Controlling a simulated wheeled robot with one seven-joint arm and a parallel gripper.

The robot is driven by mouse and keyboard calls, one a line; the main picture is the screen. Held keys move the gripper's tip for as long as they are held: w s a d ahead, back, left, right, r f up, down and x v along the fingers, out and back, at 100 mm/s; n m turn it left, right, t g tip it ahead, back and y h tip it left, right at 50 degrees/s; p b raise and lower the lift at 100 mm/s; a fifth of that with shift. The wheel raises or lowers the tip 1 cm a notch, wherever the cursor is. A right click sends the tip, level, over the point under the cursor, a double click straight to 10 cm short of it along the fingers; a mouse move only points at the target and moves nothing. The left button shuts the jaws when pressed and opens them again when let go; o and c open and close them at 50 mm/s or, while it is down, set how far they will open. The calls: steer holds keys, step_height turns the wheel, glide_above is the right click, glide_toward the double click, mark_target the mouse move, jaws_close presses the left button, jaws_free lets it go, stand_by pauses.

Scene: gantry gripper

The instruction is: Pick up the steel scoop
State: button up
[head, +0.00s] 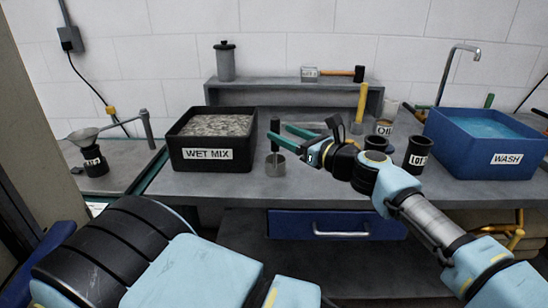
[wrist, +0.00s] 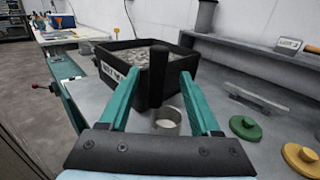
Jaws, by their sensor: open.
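The steel scoop (head: 276,165) stands on the grey bench just right of the wet mix bin. It has a small steel cup and an upright black handle (head: 275,130). In the wrist view the handle (wrist: 158,72) rises between my two green fingers, with the steel cup (wrist: 167,120) below and beyond them. My gripper (head: 281,132) is open, its fingers pointing left at the handle's height. In the wrist view a gap shows on each side of the handle, and my gripper (wrist: 158,78) is not closed on it. The gripper's dark palm bar hides the bench nearest the wrist.
The black WET MIX bin (head: 182,160) stands close on the left. A blue WASH tub (head: 470,155) and dark LOT cup (head: 418,153) are to the right.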

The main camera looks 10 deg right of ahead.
steer(key=p+x, duration=0.2)
steer(key=x, duration=0.4)
steer(key=shift+w+a+p, duration=0.15)
steer(key=shift+a+p, duration=0.2)
steer(key=shift+f, duration=0.1)
jaws_close()
